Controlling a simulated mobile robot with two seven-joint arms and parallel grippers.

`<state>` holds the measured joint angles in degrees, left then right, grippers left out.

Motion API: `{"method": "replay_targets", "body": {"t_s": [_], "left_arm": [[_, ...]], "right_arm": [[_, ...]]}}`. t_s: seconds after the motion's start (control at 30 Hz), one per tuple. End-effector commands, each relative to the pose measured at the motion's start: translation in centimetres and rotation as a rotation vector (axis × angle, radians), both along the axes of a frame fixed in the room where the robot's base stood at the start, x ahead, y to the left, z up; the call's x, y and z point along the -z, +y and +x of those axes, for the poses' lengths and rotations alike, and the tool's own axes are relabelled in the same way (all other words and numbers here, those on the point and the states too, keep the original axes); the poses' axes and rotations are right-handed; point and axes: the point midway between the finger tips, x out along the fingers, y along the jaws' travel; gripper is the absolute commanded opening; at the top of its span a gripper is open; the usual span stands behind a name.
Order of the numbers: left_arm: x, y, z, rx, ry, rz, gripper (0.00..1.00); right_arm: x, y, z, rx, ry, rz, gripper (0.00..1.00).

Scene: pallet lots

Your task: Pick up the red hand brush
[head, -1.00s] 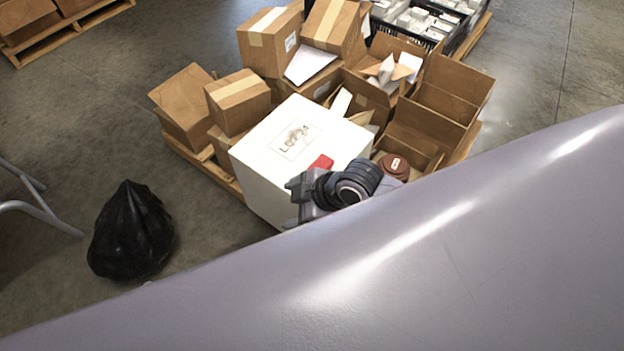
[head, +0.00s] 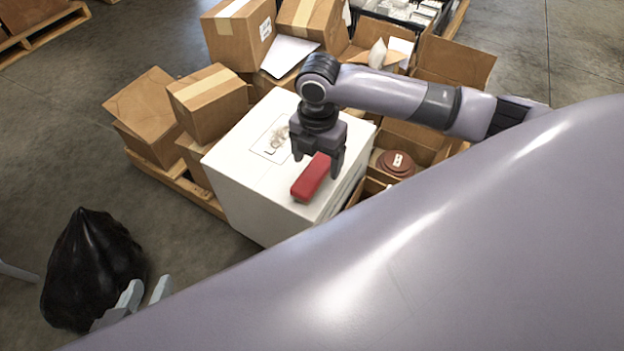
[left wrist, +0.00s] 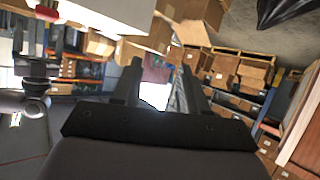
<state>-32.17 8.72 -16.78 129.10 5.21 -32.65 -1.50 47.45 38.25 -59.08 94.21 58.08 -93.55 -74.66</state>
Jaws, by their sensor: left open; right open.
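The red hand brush (head: 312,179) lies on top of a white box (head: 245,150), near its front right edge. My right gripper (head: 317,166) points down at the brush from above. Its jaws are open, with one finger on each side of the brush's far part. I cannot tell whether the fingers touch it. My left gripper (head: 147,287) is at the lower left, beside a black bag and away from the brush. It is open and empty, and partly hidden by my own body. Its spread fingers also show in the left wrist view (left wrist: 160,72).
Cardboard boxes (head: 207,103) crowd the pallet (head: 180,186) behind and left of the white box. Open cartons (head: 455,62) and a brown round item (head: 395,163) are at its right. The black bag (head: 92,268) sits on the floor, with bare floor around it.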

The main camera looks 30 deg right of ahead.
Motion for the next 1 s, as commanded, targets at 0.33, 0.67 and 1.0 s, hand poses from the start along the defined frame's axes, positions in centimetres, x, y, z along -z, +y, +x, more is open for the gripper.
{"method": "replay_targets", "body": {"t_s": [0.33,0.67,1.0], "left_arm": [[0.8,-1.9,0.7,0.027,0.003,-0.119,0.43],[0.6,-2.0,0.7,0.03,0.005,-0.129,0.43],[0.7,-2.0,0.7,0.029,0.005,-0.129,0.43]], "right_arm": [[4.7,0.8,0.1,0.002,-0.002,0.001,0.78],[4.8,0.8,0.2,0.001,-0.003,0.002,0.65],[4.8,0.8,0.2,0.002,-0.003,0.002,0.19]]}}
